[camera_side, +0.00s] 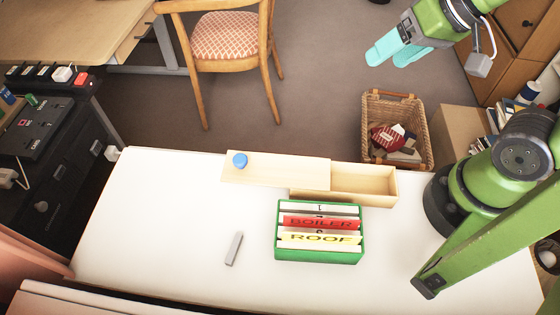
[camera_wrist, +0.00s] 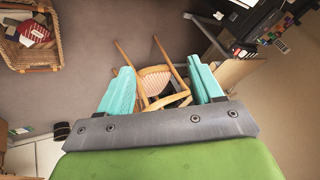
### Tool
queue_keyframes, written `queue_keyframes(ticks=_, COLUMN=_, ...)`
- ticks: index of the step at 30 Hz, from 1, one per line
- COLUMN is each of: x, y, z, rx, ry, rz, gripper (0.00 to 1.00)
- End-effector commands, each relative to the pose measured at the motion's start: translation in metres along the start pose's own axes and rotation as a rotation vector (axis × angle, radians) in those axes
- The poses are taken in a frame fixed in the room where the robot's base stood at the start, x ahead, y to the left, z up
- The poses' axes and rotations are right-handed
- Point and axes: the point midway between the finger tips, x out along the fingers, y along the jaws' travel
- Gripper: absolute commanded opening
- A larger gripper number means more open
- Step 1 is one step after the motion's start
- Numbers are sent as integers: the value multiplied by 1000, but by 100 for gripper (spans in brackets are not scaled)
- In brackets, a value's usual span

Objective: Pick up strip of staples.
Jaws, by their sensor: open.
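The strip of staples (camera_side: 234,248) is a thin grey bar lying on the white table, left of the green file box. My gripper (camera_side: 384,55) is at the upper right of the side view, high and far from the strip, beyond the table's back edge. Its two teal fingers are apart, with nothing between them. In the wrist view my gripper (camera_wrist: 167,88) also shows open, facing the floor and a chair. The strip is not in the wrist view.
A green box (camera_side: 320,255) with upright file cards stands on the white table (camera_side: 170,215). Behind it is a wooden box (camera_side: 365,182) with a sliding lid (camera_side: 285,172) bearing a blue round object (camera_side: 240,160). A wicker basket (camera_side: 425,125) stands beyond the table. Table space around the strip is clear.

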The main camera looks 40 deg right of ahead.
Motion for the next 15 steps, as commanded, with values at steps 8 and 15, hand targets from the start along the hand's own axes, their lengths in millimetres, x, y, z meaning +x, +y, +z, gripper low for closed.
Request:
queue_keyframes(ticks=8, x=68, y=-91, z=26, rx=-503, ry=-313, rz=-46, gripper=36)
queue_keyframes(ticks=15, x=133, y=-181, z=92, rx=-1203, ry=-532, rz=-218, gripper=36)
